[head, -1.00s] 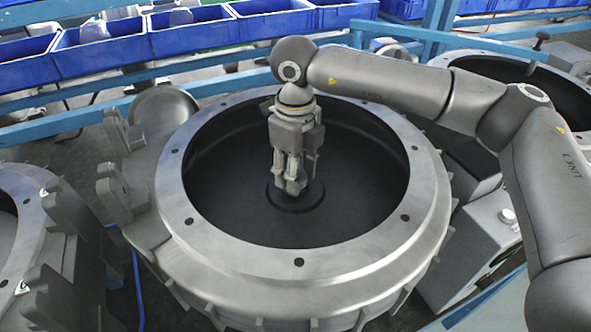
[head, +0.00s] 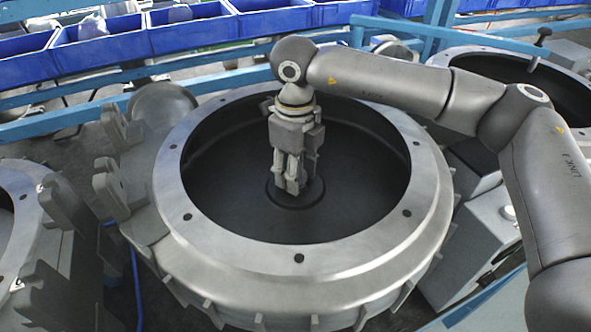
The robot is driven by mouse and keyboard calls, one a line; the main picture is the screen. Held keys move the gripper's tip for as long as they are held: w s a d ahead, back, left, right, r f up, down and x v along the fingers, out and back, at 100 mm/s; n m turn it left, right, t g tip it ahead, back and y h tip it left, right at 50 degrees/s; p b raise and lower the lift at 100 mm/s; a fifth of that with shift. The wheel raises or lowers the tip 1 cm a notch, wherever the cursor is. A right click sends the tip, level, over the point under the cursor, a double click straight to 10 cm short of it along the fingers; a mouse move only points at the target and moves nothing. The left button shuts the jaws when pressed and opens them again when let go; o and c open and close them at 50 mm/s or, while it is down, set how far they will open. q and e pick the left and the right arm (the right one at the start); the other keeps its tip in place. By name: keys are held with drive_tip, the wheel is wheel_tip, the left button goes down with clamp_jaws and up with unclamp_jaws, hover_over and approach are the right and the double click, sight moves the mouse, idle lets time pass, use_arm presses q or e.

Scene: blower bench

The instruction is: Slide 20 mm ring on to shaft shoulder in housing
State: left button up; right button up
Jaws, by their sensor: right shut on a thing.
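The housing (head: 300,258) is a large round grey metal casting with a wide flanged rim and a dark, open inside. My right gripper (head: 292,190) points straight down inside it, close above the middle of the dark floor. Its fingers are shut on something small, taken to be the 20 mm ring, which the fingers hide. A dark round raised hub (head: 318,197) shows around the fingertips. The shaft and its shoulder are hidden behind the gripper, so I cannot tell whether the ring is around the shaft. My left gripper is not in view.
Similar housings stand at the left (head: 22,235) and at the back right (head: 490,62). Blue bins (head: 100,52) line the back behind a blue rail. The housing's rim and wall surround my right gripper, with free room inside around it.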

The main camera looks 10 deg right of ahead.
drive_tip(key=shift+f+b, duration=0.35)
drive_tip(key=shift+b, duration=0.05)
idle(0.4)
drive_tip(key=o, duration=1.1)
wheel_tip(320, 180, up, 12)
